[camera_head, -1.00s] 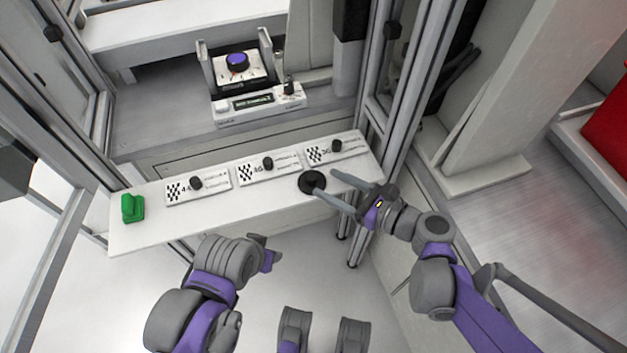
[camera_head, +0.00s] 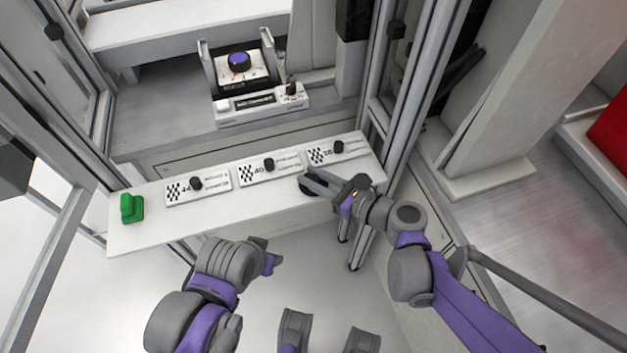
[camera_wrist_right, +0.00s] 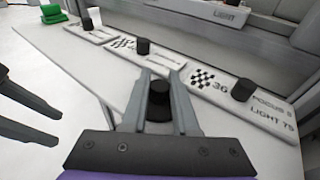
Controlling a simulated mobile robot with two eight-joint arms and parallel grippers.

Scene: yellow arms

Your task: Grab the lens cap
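The lens cap is a round black disc with a raised knob (camera_head: 310,187) at the front of the white shelf's right half. My right gripper (camera_head: 308,177) reaches it from the right, with one finger on each side of its knob. In the right wrist view the black knob (camera_wrist_right: 160,97) stands between the two grey fingers, with no clear gap beside it. The fingers hide part of the disc, which still appears at shelf height. My left gripper's wrist (camera_head: 268,262) is in front of the shelf; two dark prongs, apart and empty, show in the right wrist view (camera_wrist_right: 40,118).
The white shelf (camera_head: 240,212) carries several labelled plates with black knobs (camera_head: 269,165) behind the cap and a green object (camera_head: 131,208) at the left end. A device with a purple-topped dial (camera_head: 239,61) stands behind. Metal posts (camera_head: 385,85) rise at the right.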

